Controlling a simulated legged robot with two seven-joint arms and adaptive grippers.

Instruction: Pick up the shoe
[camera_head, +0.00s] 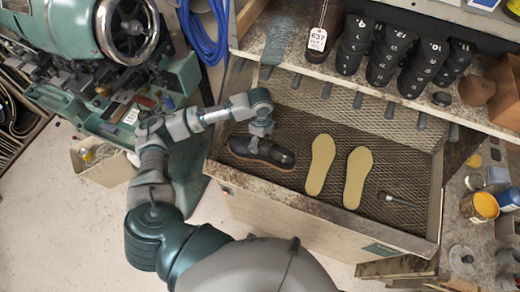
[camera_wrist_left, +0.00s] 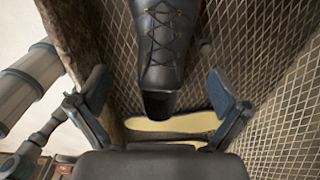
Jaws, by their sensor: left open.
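A black lace-up shoe (camera_head: 272,155) with a brown sole lies at the left end of a mesh-bottomed drawer (camera_head: 408,170). My left gripper (camera_head: 259,140) is above the shoe, its arm reaching in from the left. In the left wrist view the shoe (camera_wrist_left: 166,48) shows its laces, and its near end sits between the spread fingers of the gripper (camera_wrist_left: 160,88). The fingers look apart from the shoe on both sides. My right gripper is not in view.
Two yellow soles (camera_head: 320,165) and a dark-handled tool (camera_head: 400,200) lie right of the shoe in the drawer. A shelf with several black numbered lasts (camera_head: 390,50) overhangs the drawer's back. A green stitching machine (camera_head: 75,30) stands left. Paint cans (camera_head: 480,207) stand at right.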

